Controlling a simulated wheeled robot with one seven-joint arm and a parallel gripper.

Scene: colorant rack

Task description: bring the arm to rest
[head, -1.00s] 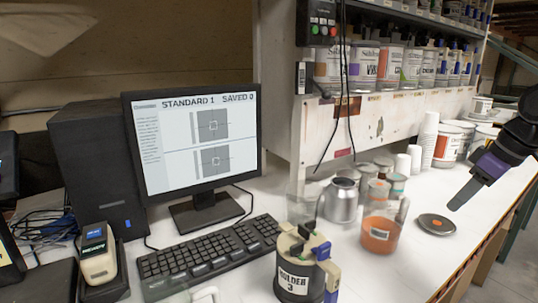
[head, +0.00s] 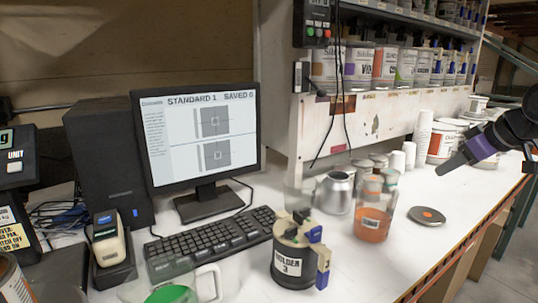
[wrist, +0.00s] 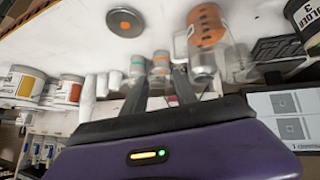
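My gripper (head: 441,169) hangs in the air at the right of the head view, above the white bench and beyond the dark round disc with an orange centre (head: 427,216). In the wrist view my gripper (wrist: 160,82) has its two dark fingers apart with nothing held between them. Its purple body fills the bottom of that view. The disc also shows in the wrist view (wrist: 125,22), apart from the fingers. Most of my arm is outside the head view.
A clear jar of orange liquid (head: 374,224), a metal pitcher (head: 336,193) and a black holder (head: 296,255) stand on the bench. A monitor (head: 200,140) and keyboard (head: 210,244) are at left. Shelves of paint cans (head: 384,66) rise behind. Bench space around the disc is clear.

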